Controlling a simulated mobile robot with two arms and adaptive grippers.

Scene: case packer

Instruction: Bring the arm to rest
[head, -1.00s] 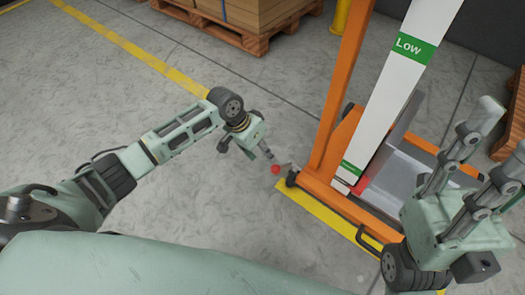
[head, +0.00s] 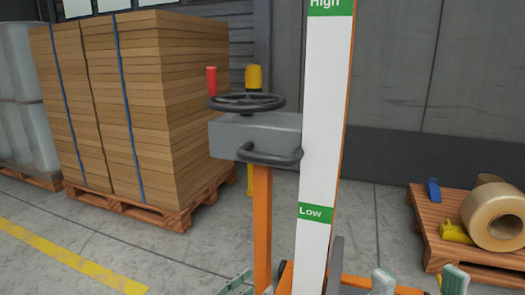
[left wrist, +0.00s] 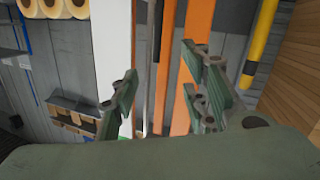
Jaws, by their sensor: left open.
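My left gripper (head: 238,284) shows only in part at the bottom edge of the head view, left of the orange post. In the left wrist view its two fingers (left wrist: 160,88) stand apart with nothing between them. The orange post (left wrist: 172,70) and white board (left wrist: 112,50) are beyond them. My right gripper (head: 420,281) shows only its two fingertips at the bottom right of the head view. They are apart, with no object visible between them. The rest of both arms is out of the head view.
A machine stands ahead with a grey box (head: 255,138), black handwheel (head: 247,102), red-handled crank (head: 211,80) and white High/Low board (head: 322,120). Strapped cardboard (head: 140,100) is at left. A pallet (head: 470,250) with a film roll (head: 497,215) is at right. Floor at lower left is clear.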

